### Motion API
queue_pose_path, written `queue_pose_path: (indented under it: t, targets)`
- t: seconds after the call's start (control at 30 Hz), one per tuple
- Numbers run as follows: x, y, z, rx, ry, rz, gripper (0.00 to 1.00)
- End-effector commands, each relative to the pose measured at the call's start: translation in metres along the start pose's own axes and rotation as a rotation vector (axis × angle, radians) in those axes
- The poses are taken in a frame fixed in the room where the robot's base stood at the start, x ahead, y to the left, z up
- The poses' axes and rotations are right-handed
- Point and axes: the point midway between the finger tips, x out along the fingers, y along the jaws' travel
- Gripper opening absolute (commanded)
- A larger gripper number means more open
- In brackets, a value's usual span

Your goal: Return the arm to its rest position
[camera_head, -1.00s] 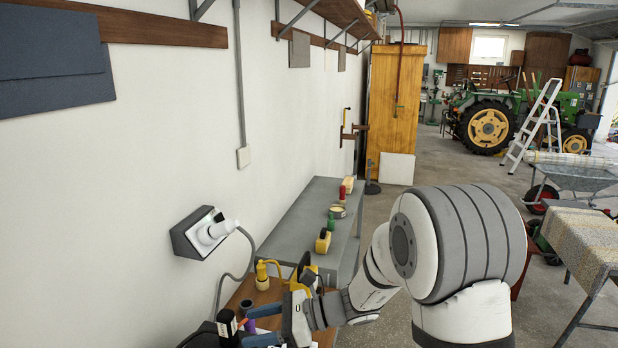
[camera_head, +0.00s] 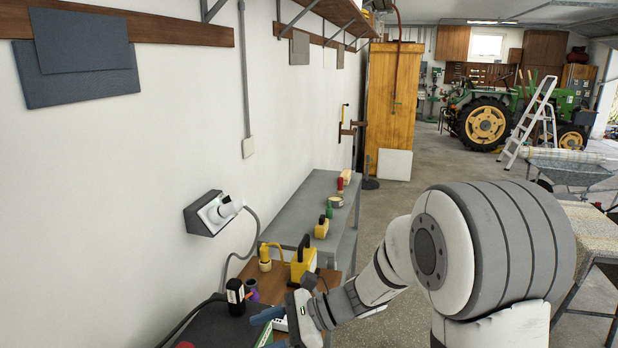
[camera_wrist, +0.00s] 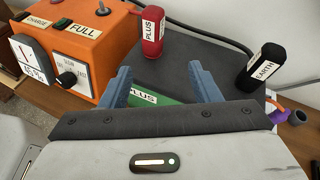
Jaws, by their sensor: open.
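My arm reaches from the right toward the bench at the bottom of the head view. My gripper (camera_head: 272,326) has blue fingers and is low over the near end of the bench. In the wrist view my gripper (camera_wrist: 162,80) is open, with its two blue fingers spread apart. A green surface with a white "PLUS" label (camera_wrist: 145,97) shows between and below the fingers. Its lower part is hidden by my gripper body, and I cannot tell whether a finger touches it. No rest position is marked in view.
An orange charger (camera_wrist: 75,40) with a gauge and dial, a red PLUS handle (camera_wrist: 153,32) and a black EARTH handle (camera_wrist: 262,67) are close by. A yellow tool (camera_head: 303,262) stands on the bench. A grey table (camera_head: 290,215) runs along the wall. Open floor lies beyond.

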Motion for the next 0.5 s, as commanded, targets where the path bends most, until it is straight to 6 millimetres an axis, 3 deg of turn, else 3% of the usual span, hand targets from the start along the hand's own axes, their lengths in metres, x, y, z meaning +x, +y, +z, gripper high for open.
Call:
queue_pose_path:
  t: [0.27, 0.5]
  targets:
    - [-0.028, 0.042, 0.004, -0.249, 0.176, 0.101, 0.57]
    - [-0.08, 0.099, -0.006, -0.634, 0.469, 0.27, 0.57]
